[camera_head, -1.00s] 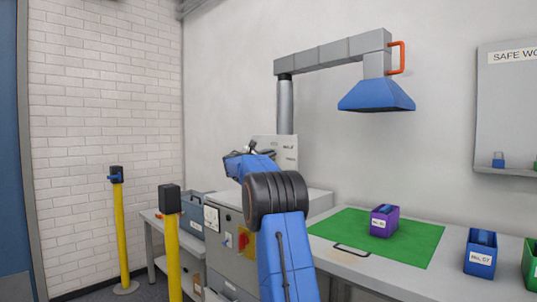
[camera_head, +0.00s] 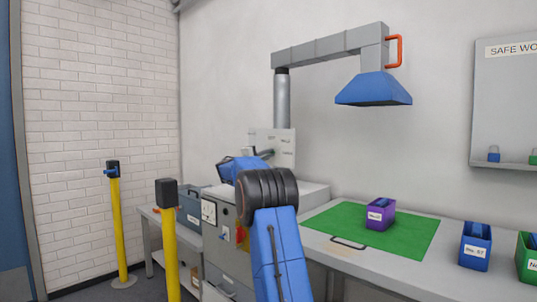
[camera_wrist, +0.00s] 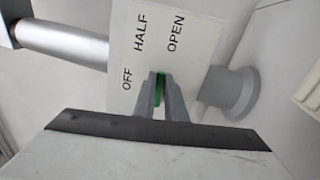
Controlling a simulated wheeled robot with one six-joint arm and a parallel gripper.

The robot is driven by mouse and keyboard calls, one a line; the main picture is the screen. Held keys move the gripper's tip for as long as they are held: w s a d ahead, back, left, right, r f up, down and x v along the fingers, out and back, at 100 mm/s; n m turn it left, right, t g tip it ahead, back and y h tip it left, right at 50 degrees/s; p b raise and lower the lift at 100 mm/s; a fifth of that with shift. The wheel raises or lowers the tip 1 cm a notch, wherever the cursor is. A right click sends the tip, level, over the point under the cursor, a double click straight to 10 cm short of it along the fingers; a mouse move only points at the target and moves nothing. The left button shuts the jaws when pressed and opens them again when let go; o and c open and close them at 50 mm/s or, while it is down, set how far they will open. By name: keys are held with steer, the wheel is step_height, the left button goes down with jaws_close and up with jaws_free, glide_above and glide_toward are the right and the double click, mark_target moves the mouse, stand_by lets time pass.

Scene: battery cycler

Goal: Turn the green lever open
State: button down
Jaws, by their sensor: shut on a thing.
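The green lever (camera_wrist: 159,90) shows in the wrist view as a narrow strip between my fingers, in front of a white plate (camera_wrist: 175,50) lettered OFF, HALF and OPEN. My gripper (camera_wrist: 160,84) is shut on the lever. The fingers hide most of it, so its exact setting is hard to tell; the visible tip lies to the right of OFF and below HALF and OPEN. In the head view the plate (camera_head: 286,146) stands on the grey cabinet, and my blue arm hides the lever.
A grey pipe (camera_wrist: 65,40) and a round grey fitting (camera_wrist: 232,92) flank the plate. A blue hood (camera_head: 373,91) hangs above the bench. A purple bin (camera_head: 380,214) sits on a green mat (camera_head: 418,238). Yellow posts (camera_head: 168,240) stand at the left.

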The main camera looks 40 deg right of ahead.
steer(key=shift+f+m, duration=0.25)
steer(key=shift+m, duration=0.35)
steer(key=c, duration=1.8)
jaws_free()
steer(key=v, duration=1.7)
steer(key=shift+w+a, duration=0.1)
steer(key=shift+a, duration=0.15)
